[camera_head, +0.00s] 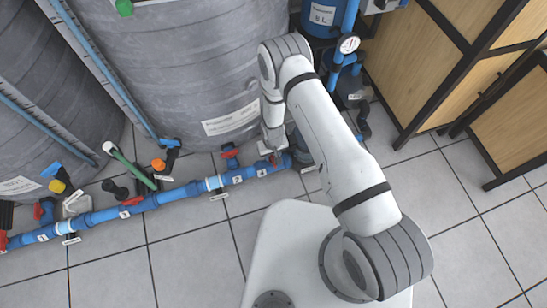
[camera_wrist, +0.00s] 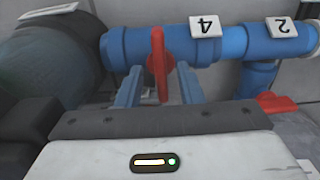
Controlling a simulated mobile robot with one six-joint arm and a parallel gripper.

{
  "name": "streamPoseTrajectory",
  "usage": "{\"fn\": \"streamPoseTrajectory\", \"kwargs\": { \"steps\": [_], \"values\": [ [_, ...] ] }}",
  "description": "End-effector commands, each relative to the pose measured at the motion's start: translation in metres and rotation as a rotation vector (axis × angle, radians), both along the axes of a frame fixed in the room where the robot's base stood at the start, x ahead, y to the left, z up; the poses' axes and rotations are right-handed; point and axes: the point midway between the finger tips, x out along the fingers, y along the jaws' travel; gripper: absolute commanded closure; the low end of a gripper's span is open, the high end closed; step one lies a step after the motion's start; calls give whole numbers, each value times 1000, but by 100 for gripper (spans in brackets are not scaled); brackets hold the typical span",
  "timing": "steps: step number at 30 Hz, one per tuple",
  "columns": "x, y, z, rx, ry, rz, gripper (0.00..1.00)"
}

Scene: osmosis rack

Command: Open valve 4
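Valve 4 shows in the wrist view as a red lever handle (camera_wrist: 158,65) on a blue pipe, beside a white label marked 4 (camera_wrist: 205,26). The handle stands across the pipe, pointing towards my gripper. My gripper (camera_wrist: 160,88) is open, with one blue-grey finger on each side of the handle and visible gaps between. In the head view my gripper (camera_head: 273,147) is down at the pipe, at the right end of the labelled row. It hides most of valve 4 there.
A label marked 2 (camera_wrist: 284,27) and another red handle (camera_wrist: 275,103) are to the right in the wrist view. A dark rounded body (camera_wrist: 52,68) is close on the left. Large grey tanks (camera_head: 200,60) stand behind the pipe (camera_head: 150,203). Tiled floor is clear in front.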

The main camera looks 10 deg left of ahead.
Motion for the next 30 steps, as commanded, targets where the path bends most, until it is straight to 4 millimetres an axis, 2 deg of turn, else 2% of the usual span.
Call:
{"fn": "streamPoseTrajectory", "kwargs": {
  "steps": [3, 12, 24, 30],
  "values": [
    [0, 0, -10, 0, 0, 0, 66],
    [0, 0, -12, 0, 0, 1, 66],
    [0, 0, -12, 0, 0, 1, 98],
    [0, -5, -12, -1, 1, 0, 100]
  ]
}}
